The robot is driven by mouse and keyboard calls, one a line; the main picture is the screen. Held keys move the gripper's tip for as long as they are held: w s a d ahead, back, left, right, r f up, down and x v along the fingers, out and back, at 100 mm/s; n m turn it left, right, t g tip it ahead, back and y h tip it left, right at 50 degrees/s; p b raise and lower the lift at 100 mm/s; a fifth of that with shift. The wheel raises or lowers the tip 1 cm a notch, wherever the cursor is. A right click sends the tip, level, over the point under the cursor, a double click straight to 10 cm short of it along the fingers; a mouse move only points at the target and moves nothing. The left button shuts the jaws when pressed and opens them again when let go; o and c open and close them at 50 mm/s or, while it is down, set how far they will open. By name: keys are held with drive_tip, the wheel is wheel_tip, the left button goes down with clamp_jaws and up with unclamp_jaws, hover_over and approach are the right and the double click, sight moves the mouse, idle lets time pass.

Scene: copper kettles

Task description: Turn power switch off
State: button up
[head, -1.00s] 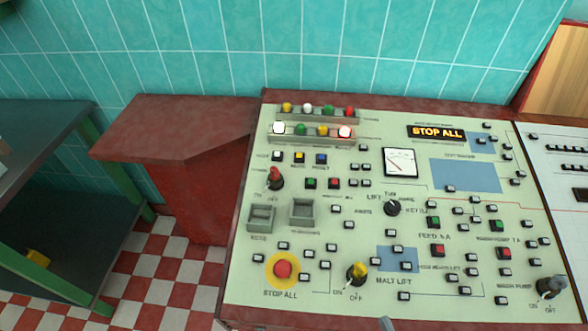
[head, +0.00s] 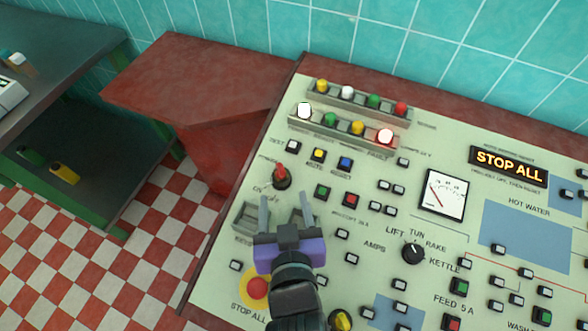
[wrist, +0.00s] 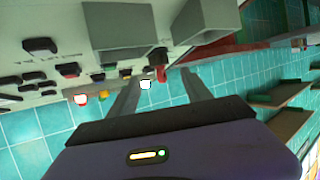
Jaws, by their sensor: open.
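The power switch (head: 281,175) is a red-tipped rotary knob on a dark base at the upper left of the pale green control panel (head: 385,150), with ON and OFF marked below it. My gripper (head: 286,206) is open and empty over the left part of the panel, its two fingers pointing toward the switch. The fingertips appear just short of the switch and do not visibly touch it. In the wrist view the red switch (wrist: 161,72) shows between and beyond the open fingers (wrist: 158,82).
A lit STOP ALL sign (head: 508,163) is at the panel's right. A red stop button (head: 257,288) on a yellow disc is at lower left. Indicator lamps (head: 357,128) line the top. Grey box-like fittings (head: 252,216) lie beside my gripper. A red ledge (head: 200,75) stands left.

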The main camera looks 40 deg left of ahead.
sight(282, 179)
drive_tip(key=shift+p+x, duration=0.3)
drive_tip(key=shift+x, duration=3.55)
clamp_jaws()
